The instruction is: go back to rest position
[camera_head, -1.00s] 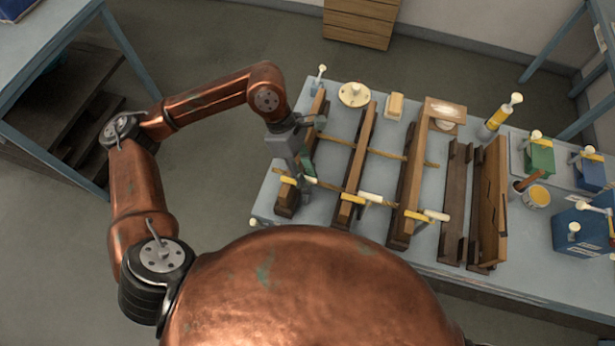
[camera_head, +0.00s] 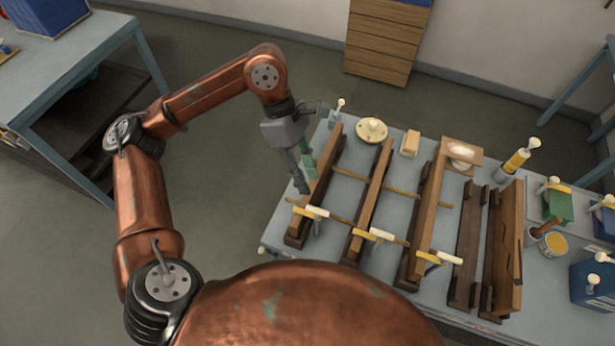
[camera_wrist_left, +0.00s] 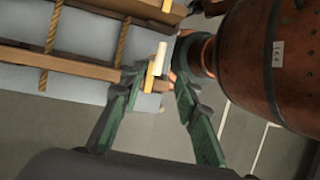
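My left gripper (camera_head: 302,182) is over the left edge of the bench, beside the leftmost wooden bar. In the left wrist view its two green-padded fingers (camera_wrist_left: 160,82) stand apart, so it is open. A clamp with a cream handle and yellow part (camera_head: 311,211) sits on the near end of that bar. A cream-handled piece with a yellow part also shows beyond the fingertips in the wrist view (camera_wrist_left: 160,59); nothing appears gripped. My left arm is bent, its elbow out to the left. My right gripper is not in view.
The blue-grey bench (camera_head: 278,237) carries several wooden bars, clamps, a round cream disc (camera_head: 371,130), a paint tin (camera_head: 552,243) and a yellow tool (camera_head: 515,161). Another table (camera_head: 85,45) stands at the left. The floor between the two is clear.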

